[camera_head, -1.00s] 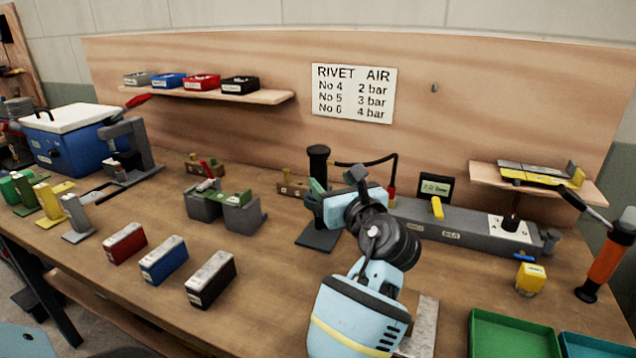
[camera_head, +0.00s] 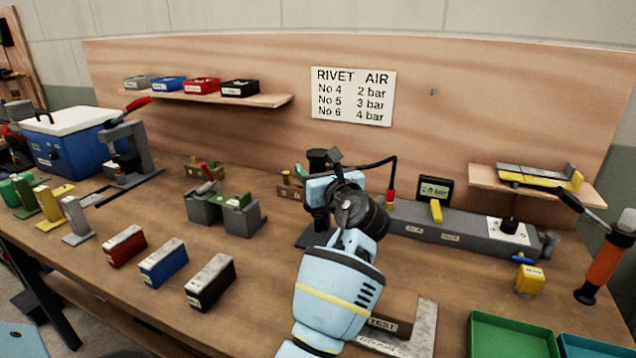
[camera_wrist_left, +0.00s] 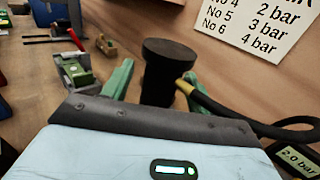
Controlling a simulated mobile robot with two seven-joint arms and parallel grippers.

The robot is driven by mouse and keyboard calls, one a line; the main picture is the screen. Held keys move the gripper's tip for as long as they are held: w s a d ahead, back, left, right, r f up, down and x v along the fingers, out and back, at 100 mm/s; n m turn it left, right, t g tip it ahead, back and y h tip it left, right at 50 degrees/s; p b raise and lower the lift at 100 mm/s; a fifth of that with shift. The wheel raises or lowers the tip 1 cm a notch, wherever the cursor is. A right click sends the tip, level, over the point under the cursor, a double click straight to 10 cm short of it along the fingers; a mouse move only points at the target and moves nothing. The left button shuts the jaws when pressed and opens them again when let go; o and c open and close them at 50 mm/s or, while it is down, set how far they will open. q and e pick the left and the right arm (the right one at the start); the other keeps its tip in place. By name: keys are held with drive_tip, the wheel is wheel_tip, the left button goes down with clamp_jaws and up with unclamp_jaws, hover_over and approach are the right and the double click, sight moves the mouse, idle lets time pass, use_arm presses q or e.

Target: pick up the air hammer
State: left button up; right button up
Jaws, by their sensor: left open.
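The air hammer appears to be the upright black cylinder (camera_head: 318,158) with a dark hose, standing on a dark base near the back of the bench. My left gripper (camera_head: 316,200) is at it in the head view and hides most of its lower part. In the left wrist view, the black cylinder (camera_wrist_left: 168,72) stands between the two green fingers of my left gripper (camera_wrist_left: 155,88), which are open on either side of it. I cannot tell whether either finger touches it. My right gripper is not in view.
A grey rail unit (camera_head: 450,226) with a pressure display (camera_head: 435,189) stands right of the gripper. Red, blue and black boxes (camera_head: 210,283) lie to the left. A green tray (camera_head: 512,335) and an orange-handled tool (camera_head: 603,263) are at the right. A metal plate (camera_head: 422,325) lies in front.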

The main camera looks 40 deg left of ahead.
use_arm(q)
drive_tip(key=shift+a, duration=0.1)
drive_tip(key=c, duration=1.1)
drive_tip(key=shift+r+p, duration=1.5)
drive_tip(key=shift+r, duration=7.7)
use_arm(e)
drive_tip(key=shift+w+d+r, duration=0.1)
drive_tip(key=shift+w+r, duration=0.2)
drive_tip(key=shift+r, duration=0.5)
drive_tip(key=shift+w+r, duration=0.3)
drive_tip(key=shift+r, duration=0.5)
